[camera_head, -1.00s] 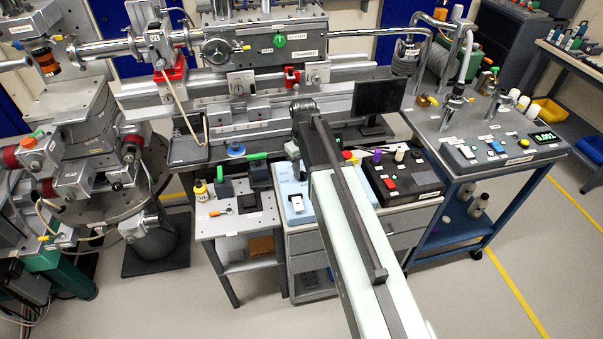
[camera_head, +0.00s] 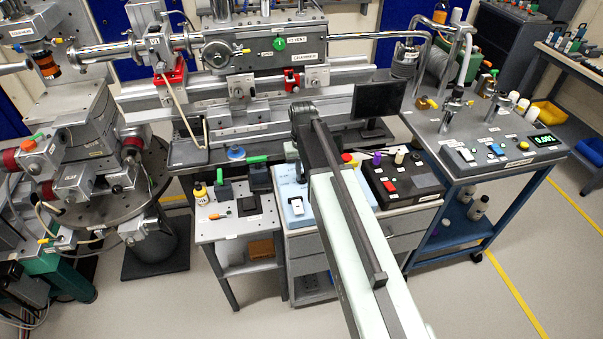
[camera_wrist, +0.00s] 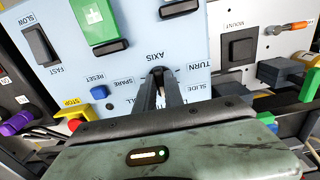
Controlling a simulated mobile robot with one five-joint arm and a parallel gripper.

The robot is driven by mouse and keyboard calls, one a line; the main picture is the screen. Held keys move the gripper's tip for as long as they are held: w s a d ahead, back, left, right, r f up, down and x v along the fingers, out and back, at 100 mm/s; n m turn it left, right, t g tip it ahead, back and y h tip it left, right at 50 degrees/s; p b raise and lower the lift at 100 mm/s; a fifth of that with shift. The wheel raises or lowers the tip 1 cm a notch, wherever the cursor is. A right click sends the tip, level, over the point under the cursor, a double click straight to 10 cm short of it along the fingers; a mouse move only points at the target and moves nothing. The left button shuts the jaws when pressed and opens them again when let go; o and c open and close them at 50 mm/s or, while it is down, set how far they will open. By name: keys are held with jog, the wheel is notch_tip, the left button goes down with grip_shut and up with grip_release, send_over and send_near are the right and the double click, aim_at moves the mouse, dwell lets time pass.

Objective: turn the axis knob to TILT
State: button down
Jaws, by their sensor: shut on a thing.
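In the wrist view my gripper (camera_wrist: 160,85) reaches down to the light blue panel (camera_wrist: 140,40) beside the AXIS label (camera_wrist: 156,57). Its two dark fingers are closed on the axis knob, which they almost wholly hide. The knob's pointing direction cannot be seen.
Near the fingers in the wrist view are a blue RESET button (camera_wrist: 98,92), a green-capped switch (camera_wrist: 98,18), a black SLOW/FAST rocker (camera_wrist: 40,44) and a red stop button (camera_wrist: 75,124). A dark control box (camera_head: 402,180) stands right of the panel.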

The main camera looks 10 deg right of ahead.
jog(key=shift+a+m, duration=0.1)
jog(key=shift+m, duration=1.8)
jog(key=c, duration=1.4)
grip_release()
jog(key=shift+c, duration=0.2)
notch_tip(320, 180, up, 8)
jog(key=p, duration=0.8)
jog(key=shift+f, duration=0.15)
